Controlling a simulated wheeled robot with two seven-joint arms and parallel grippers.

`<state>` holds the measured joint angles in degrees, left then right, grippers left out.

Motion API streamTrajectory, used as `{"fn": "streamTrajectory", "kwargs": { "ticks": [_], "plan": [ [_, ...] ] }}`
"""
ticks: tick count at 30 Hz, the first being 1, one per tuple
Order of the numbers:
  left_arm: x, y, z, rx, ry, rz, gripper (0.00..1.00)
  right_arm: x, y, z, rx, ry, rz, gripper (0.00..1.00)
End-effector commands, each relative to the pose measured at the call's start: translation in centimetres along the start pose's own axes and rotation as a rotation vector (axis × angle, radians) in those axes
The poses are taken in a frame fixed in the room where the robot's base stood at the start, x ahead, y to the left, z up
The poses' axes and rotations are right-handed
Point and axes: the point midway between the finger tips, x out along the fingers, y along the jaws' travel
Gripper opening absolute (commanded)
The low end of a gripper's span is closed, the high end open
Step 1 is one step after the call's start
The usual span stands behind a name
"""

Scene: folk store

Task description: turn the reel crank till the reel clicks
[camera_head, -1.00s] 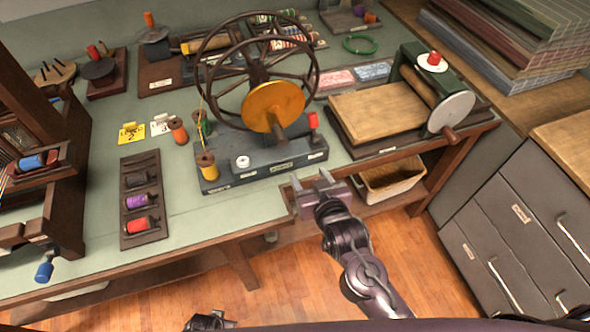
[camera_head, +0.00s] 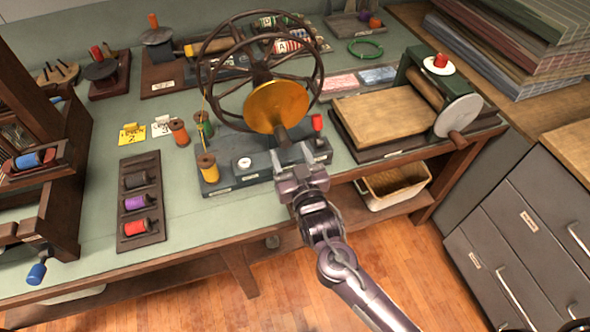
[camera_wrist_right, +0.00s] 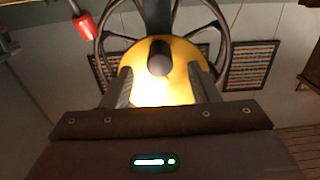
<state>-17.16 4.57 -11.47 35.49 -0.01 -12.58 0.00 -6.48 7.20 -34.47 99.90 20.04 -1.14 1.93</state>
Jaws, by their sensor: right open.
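The reel is a dark spoked wheel (camera_head: 238,72) with a yellow disc (camera_head: 275,105) on its near side, standing on a blue-grey base (camera_head: 223,181). The dark crank handle (camera_head: 281,136) sticks out from the lower part of the disc. My right gripper (camera_head: 291,157) is open and empty, just in front of and below the handle. In the right wrist view, the round handle end (camera_wrist_right: 160,58) shows between and beyond the two fingertips (camera_wrist_right: 161,82), with the disc (camera_wrist_right: 182,60) behind it. My left gripper is not in view.
A red-handled part (camera_head: 317,123) stands beside the disc on the right. Thread spools, including a yellow one (camera_head: 208,168), stand left of the gripper. A wooden press board (camera_head: 388,118) lies to the right. The table's front edge is below the gripper.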

Motion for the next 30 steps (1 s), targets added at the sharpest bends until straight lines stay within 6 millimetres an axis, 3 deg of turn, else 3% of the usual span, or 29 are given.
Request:
{"fn": "streamTrajectory", "kwargs": {
  "ticks": [13,25,30],
  "plan": [
    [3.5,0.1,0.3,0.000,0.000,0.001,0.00,5.5,0.0,0.3,0.000,0.002,0.001,0.55],
    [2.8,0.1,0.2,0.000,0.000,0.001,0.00,5.6,0.0,0.0,0.000,-0.002,0.000,0.55],
    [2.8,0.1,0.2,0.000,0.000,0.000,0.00,5.5,0.0,0.0,0.000,-0.001,0.000,0.34]
  ]
}}
